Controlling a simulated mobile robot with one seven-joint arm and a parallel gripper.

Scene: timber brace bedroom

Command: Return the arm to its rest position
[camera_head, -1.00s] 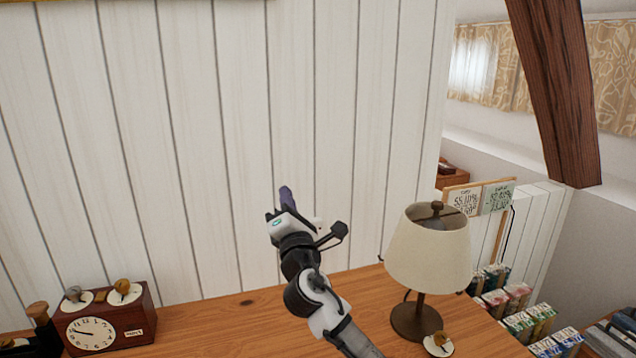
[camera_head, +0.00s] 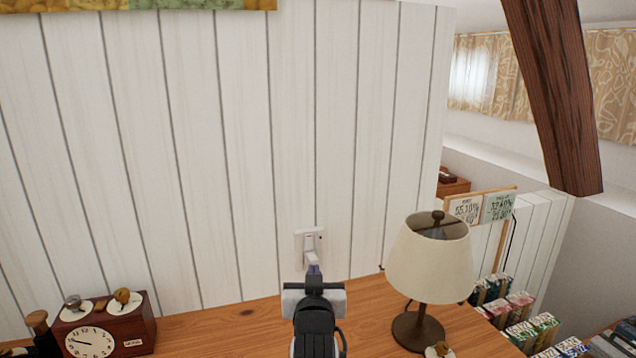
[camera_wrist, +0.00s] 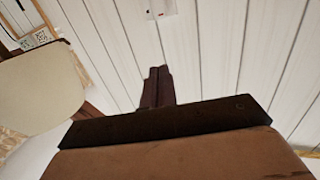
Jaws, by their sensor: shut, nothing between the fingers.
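My gripper (camera_head: 314,269) is in the lower middle of the head view, with my arm coming up from the bottom edge. Its dark purple fingers point toward the white plank wall (camera_head: 240,150). In the wrist view the fingers (camera_wrist: 157,86) lie side by side against each other, shut with nothing between them. A white wall socket plate (camera_head: 309,243) shows just beyond the fingertips in the head view. In the wrist view the plate (camera_wrist: 161,8) sits at the top edge, apart from the fingers.
A wooden table (camera_head: 230,317) runs below my gripper. A lamp with a cream shade (camera_head: 431,262) stands close on the right. A dark red clock box (camera_head: 130,325) stands at the left. Small cartons (camera_head: 540,325) stand at the lower right. A slanted timber brace (camera_head: 553,95) is at the upper right.

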